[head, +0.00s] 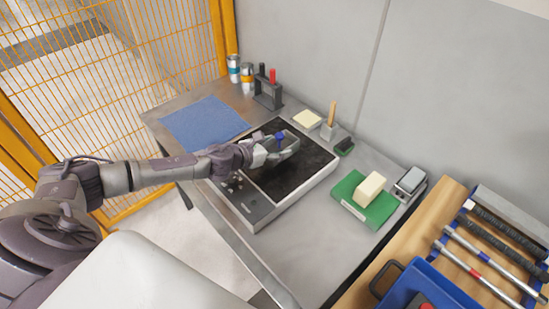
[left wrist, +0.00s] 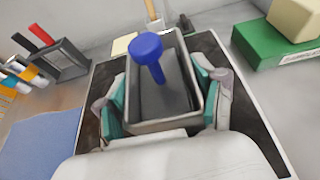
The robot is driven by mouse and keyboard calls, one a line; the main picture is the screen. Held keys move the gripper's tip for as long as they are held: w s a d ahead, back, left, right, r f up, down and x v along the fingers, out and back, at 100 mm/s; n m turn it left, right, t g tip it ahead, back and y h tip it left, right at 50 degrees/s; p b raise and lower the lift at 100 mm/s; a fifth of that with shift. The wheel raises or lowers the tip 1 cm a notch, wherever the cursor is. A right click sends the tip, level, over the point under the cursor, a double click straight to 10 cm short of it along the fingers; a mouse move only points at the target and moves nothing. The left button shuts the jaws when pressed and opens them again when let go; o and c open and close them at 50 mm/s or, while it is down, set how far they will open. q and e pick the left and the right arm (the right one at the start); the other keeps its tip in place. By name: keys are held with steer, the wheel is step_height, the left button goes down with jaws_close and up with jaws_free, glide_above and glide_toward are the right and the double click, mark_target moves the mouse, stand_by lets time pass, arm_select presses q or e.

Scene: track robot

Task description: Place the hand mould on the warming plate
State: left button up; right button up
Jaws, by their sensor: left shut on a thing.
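The hand mould (head: 289,148) is a small grey open-topped box with a blue knob standing up in its middle. In the left wrist view the mould (left wrist: 165,102) sits between the teal pads of my left gripper (left wrist: 161,96), which is shut on its two sides. In the head view my left gripper (head: 268,152) holds it over the far part of the warming plate. The warming plate (head: 296,181) is a black slab in a light grey frame. I cannot tell whether the mould's underside touches the plate. My right gripper is not in view.
A blue cloth (head: 204,123) lies left of the plate. A rack (head: 268,94) and cans (head: 247,77) stand behind. A green box with a cream block (head: 370,187) stands right.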

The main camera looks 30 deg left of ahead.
arm_select(q)
steer(key=shift+a, duration=0.2)
step_height(320, 180, down, 3)
steer(key=shift+r+b, duration=0.1)
steer(key=shift+b, duration=0.3)
steer(key=shift+w+f, duration=0.1)
steer(key=shift+f, duration=0.5)
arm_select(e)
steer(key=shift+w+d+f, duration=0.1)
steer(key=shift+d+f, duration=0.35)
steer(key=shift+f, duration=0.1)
arm_select(q)
steer(key=o, duration=1.6)
steer(key=shift+s+f, duration=0.2)
steer(key=shift+o, duration=0.2)
steer(key=shift+r, duration=0.1)
